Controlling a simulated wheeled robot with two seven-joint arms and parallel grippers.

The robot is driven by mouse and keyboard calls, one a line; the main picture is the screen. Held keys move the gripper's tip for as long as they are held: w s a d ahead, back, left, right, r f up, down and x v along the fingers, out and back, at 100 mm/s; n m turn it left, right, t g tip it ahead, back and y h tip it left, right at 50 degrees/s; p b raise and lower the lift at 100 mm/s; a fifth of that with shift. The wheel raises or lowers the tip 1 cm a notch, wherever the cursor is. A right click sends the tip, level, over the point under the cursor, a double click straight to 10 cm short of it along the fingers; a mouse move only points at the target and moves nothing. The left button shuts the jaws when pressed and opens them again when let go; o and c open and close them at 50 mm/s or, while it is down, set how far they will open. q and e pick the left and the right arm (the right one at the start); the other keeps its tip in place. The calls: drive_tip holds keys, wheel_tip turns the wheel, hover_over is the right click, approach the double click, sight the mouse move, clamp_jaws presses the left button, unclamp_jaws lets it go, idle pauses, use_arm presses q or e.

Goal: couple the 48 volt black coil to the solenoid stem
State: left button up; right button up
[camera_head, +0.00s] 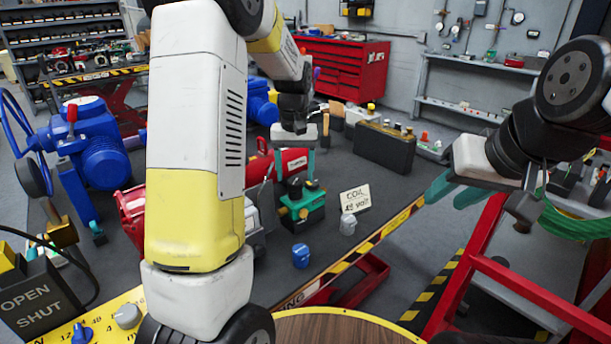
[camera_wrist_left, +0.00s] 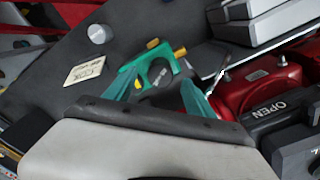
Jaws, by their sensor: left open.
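My left gripper (camera_head: 295,178) is open, with its teal fingers pointing down above a green valve body (camera_head: 303,213). In the left wrist view the green body (camera_wrist_left: 154,56), with a dark round part (camera_wrist_left: 158,72) and a brass fitting, shows between and beyond the open fingers. I cannot tell whether the fingers touch it. A card reading "COIL 48 volt" (camera_head: 355,198) stands to its right, with a grey cylinder (camera_head: 348,224) by it.
A blue cylinder (camera_head: 301,256) stands in front of the green body. A blue valve machine (camera_head: 95,150) is at left. The grey bench is clear right of the card, up to its striped edge.

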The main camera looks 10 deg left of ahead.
use_arm(q)
drive_tip(key=shift+r, duration=1.4)
